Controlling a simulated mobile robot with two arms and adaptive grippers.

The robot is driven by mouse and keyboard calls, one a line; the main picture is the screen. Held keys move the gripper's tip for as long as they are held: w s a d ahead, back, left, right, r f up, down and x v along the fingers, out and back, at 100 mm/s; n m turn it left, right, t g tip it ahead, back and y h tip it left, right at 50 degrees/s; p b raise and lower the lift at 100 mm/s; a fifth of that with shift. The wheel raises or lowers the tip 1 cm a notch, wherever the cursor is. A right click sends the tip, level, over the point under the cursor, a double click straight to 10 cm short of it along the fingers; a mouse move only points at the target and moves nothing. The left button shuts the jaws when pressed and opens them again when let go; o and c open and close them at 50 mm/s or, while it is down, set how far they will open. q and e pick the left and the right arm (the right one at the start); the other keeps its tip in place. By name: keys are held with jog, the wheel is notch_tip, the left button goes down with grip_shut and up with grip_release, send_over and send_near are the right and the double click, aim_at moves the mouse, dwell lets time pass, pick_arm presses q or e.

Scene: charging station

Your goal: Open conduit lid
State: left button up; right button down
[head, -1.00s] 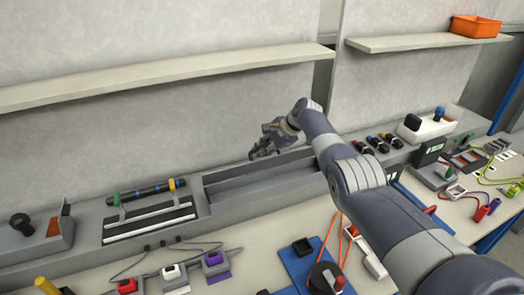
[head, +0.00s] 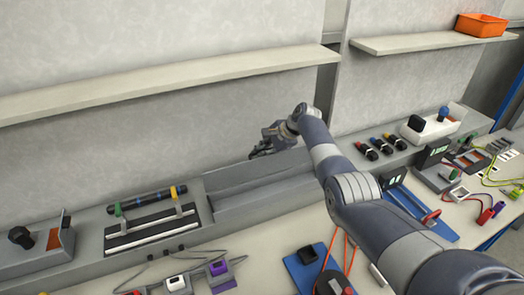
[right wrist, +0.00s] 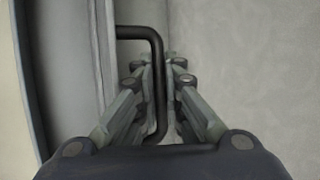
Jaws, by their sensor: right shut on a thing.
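The long grey conduit (head: 262,193) runs along the back of the workbench, at the foot of the wall. My right gripper (head: 256,153) is at its rear edge in the head view. In the right wrist view its fingers (right wrist: 160,85) are shut on a black bent handle (right wrist: 158,90). The handle's upper end meets a grey panel (right wrist: 105,40) on the left, which appears to be the lid. The lid's exact angle is hard to tell in the head view. My left gripper is not in view.
A rack with a black rod (head: 150,200) stands left of the conduit. Several dark connectors (head: 381,147) lie to its right. A shelf (head: 170,78) runs along the wall above. Blue plates, plugs and cables crowd the bench front.

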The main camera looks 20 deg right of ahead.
jog(key=shift+w+a+r, duration=0.15)
jog(key=shift+w+r, duration=0.05)
jog(key=shift+w, duration=0.05)
dwell(0.7)
